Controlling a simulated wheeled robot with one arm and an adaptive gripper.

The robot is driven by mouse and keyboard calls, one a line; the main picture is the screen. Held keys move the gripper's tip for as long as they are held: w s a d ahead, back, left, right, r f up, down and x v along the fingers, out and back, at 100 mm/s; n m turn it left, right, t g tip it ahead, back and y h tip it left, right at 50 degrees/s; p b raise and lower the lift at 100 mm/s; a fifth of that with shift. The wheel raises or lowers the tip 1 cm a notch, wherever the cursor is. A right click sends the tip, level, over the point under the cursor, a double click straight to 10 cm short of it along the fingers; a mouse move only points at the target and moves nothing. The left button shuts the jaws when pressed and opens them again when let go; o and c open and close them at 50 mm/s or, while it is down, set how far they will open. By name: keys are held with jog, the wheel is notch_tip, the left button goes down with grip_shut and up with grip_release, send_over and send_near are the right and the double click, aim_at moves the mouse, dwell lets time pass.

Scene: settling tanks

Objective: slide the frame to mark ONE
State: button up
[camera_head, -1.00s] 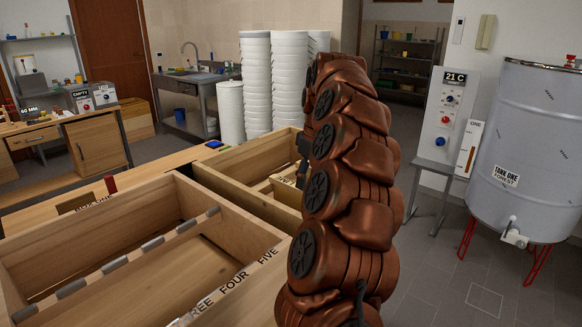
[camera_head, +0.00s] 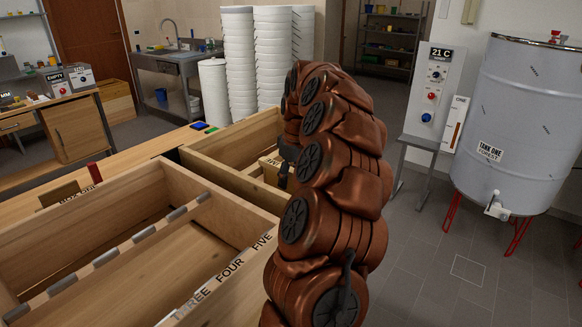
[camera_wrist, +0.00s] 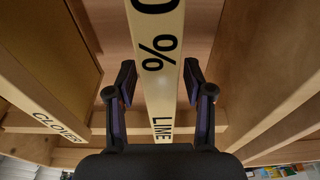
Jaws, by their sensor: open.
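My gripper (camera_wrist: 160,78) is open, with one dark finger on each side of a pale wooden bar (camera_wrist: 158,105) in the wrist view. The bar reads "0 %" and "LIME". I cannot tell whether either finger touches it. In the head view my gripper (camera_head: 285,163) is partly hidden by my arm, beside a labelled wooden piece (camera_head: 270,167) in the farther box. The nearer wooden box (camera_head: 215,189) carries a mark strip (camera_head: 230,266) reading "THREE FOUR FIVE". The mark ONE on that strip is not visible.
A second bar labelled "CLOVER" (camera_wrist: 55,122) lies left of my gripper in the wrist view. A rail with grey spacers (camera_head: 118,250) crosses the nearer box. Tank ONE (camera_head: 530,115) stands right, beside a panel (camera_head: 432,90). White bucket stacks (camera_head: 270,70) stand behind.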

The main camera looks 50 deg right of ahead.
jog(key=shift+f, duration=0.3)
grip_shut()
dwell(0.4)
jog(key=shift+a, duration=0.15)
dwell(0.4)
jog(key=a+b, duration=0.2)
jog(key=a, duration=0.2)
jog(key=shift+s+a, duration=0.1)
jog(key=shift+s, duration=0.05)
dwell(0.4)
jog(key=shift+b, duration=0.45)
